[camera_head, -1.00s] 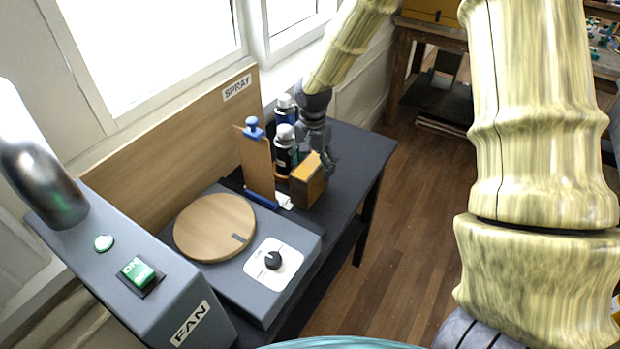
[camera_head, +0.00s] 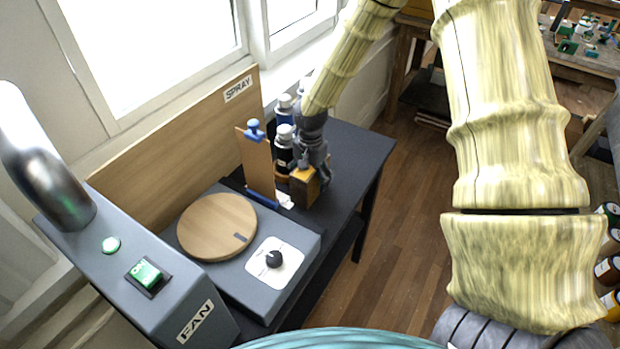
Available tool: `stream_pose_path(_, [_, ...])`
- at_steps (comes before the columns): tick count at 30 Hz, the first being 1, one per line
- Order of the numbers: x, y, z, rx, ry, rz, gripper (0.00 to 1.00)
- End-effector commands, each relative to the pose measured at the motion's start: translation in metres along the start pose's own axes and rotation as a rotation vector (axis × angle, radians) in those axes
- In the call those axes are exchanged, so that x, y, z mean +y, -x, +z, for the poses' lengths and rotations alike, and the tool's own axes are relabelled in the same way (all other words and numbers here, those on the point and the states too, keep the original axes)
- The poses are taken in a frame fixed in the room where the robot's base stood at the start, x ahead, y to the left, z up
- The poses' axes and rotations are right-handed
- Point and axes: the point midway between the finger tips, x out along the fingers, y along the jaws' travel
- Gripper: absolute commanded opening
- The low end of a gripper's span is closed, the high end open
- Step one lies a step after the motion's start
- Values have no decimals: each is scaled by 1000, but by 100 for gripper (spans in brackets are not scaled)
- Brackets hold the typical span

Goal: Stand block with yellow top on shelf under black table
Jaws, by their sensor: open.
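The block with the yellow top (camera_head: 304,187) stands on the black table (camera_head: 353,156), right of an upright brown board. My gripper (camera_head: 311,165) is directly above and around the upper part of the block, with its fingers pointing down. It is open; whether the fingers touch the block I cannot tell. The gripper hides part of the yellow top. The shelf under the black table (camera_head: 347,243) shows only as a dark strip below the tabletop's right edge.
A brown board (camera_head: 257,163) with blue clamps and several bottles (camera_head: 284,137) stand close left of the block. A grey turntable unit (camera_head: 298,240) and the grey FAN box (camera_head: 180,300) are nearer. The tabletop right of the block is clear, as is the wooden floor (camera_head: 395,240) beside it.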

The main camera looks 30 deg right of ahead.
Motion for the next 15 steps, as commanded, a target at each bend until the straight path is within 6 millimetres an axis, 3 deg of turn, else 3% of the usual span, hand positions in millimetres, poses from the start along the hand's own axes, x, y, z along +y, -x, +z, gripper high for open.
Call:
stream_pose_path(3, [0,0,0,0,0,0,77])
stream_pose_path(12, [0,0,0,0,0,0,22])
stream_pose_path(15, [0,1,0,0,0,0,12])
